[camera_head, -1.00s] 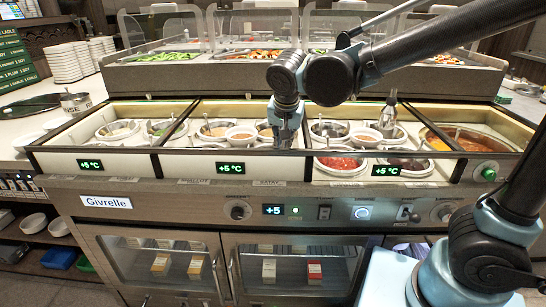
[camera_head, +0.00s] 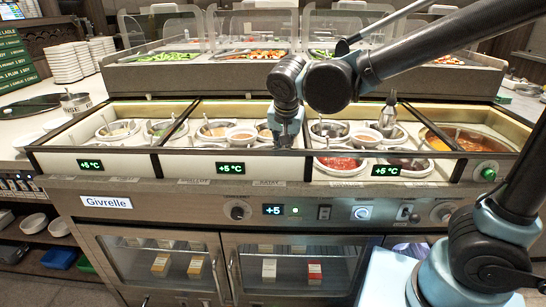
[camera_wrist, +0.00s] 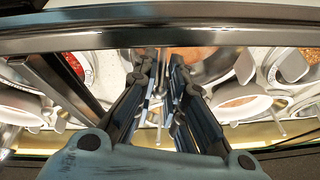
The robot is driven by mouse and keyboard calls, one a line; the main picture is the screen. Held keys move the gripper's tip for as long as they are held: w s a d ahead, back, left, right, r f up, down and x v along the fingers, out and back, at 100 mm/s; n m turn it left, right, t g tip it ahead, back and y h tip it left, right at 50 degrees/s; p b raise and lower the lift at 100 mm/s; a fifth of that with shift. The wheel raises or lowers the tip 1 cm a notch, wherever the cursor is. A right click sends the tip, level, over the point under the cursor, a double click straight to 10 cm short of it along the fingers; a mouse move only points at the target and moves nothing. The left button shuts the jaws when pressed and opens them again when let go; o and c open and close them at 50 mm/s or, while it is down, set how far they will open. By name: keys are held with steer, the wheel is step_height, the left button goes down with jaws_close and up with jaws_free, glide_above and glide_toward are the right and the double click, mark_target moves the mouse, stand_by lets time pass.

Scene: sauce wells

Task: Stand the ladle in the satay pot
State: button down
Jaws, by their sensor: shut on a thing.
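My gripper (camera_head: 287,138) is low over the front wells of the sauce counter, at the middle, close behind the front glass edge. In the wrist view my gripper (camera_wrist: 163,65) has its fingers close together around a thin metal shaft, the ladle (camera_wrist: 158,85). Most of the ladle is hidden by the fingers. The satay pot (camera_head: 264,129), by the SATAY label on the front panel, is directly beside and behind my gripper and partly hidden. In the wrist view an orange-brown sauce surface shows behind the fingers. I cannot tell whether the ladle's bowl is inside the pot.
Other sauce pots with ladles stand close on both sides, among them a red sauce pot (camera_head: 340,164) and a small bowl (camera_head: 241,137). A dark front rail (camera_wrist: 200,36) crosses near my fingers.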

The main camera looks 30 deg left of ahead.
steer(key=c, duration=1.6)
jaws_free()
steer(key=shift+f, duration=0.1)
steer(key=shift+o, duration=0.7)
steer(key=o, duration=0.5)
steer(key=shift+o, duration=0.2)
steer(key=shift+r, duration=4.55)
